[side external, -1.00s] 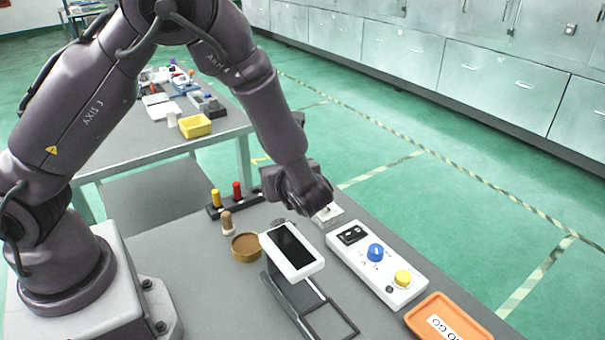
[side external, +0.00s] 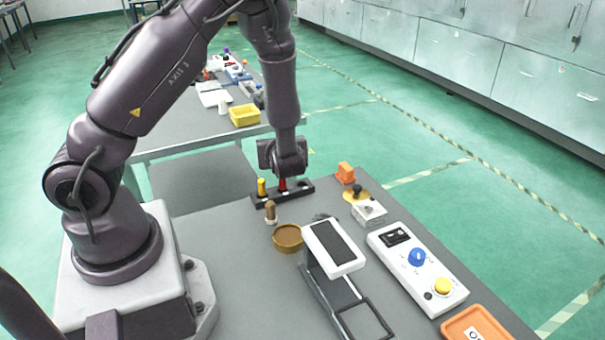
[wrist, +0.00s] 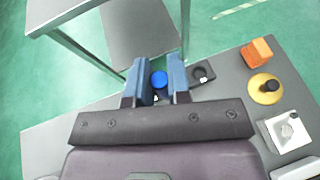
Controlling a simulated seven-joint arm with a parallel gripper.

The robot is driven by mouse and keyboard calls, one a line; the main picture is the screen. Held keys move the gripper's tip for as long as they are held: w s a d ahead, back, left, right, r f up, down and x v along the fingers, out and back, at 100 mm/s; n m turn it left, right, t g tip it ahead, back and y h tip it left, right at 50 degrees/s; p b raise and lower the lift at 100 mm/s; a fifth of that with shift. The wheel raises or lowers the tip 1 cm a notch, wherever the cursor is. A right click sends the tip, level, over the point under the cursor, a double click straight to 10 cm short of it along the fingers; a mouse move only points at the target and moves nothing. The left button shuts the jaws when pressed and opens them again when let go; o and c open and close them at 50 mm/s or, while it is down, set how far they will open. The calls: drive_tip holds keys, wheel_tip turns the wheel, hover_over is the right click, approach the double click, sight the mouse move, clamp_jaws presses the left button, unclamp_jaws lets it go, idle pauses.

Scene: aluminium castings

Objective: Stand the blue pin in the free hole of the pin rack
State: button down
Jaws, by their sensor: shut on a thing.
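The dark pin rack (side external: 303,189) lies at the far end of the table, with a yellow pin (side external: 262,187) and a red pin (side external: 283,184) standing in it. In the wrist view the rack's right end (wrist: 210,73) shows a round empty hole. My gripper (side external: 286,174) is above the rack, close over the red pin in the picture. In the wrist view my gripper (wrist: 160,82) is shut on the blue pin (wrist: 159,79), left of the empty hole. The pin's lower part and the rest of the rack are hidden there.
Near the rack are a brown-topped peg (side external: 270,212), a round brown dish (side external: 288,238), an orange block (side external: 346,172) and a yellow disc with a dark knob (side external: 356,194). A white-framed device on a stand (side external: 335,247) and a control box (side external: 417,268) stand nearer the camera.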

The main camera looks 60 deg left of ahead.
drive_tip(key=w+a+f, duration=0.1)
drive_tip(key=w+f, duration=0.1)
drive_tip(key=w+a+f, duration=0.1)
drive_tip(key=w+f, duration=0.2)
drive_tip(key=w+a+f, duration=0.2)
drive_tip(key=shift+w+f, duration=0.25)
drive_tip(key=shift+f, duration=1.5)
drive_tip(key=shift+f, duration=0.1)
drive_tip(key=c, duration=1.1)
unclamp_jaws()
drive_tip(key=shift+f, duration=0.1)
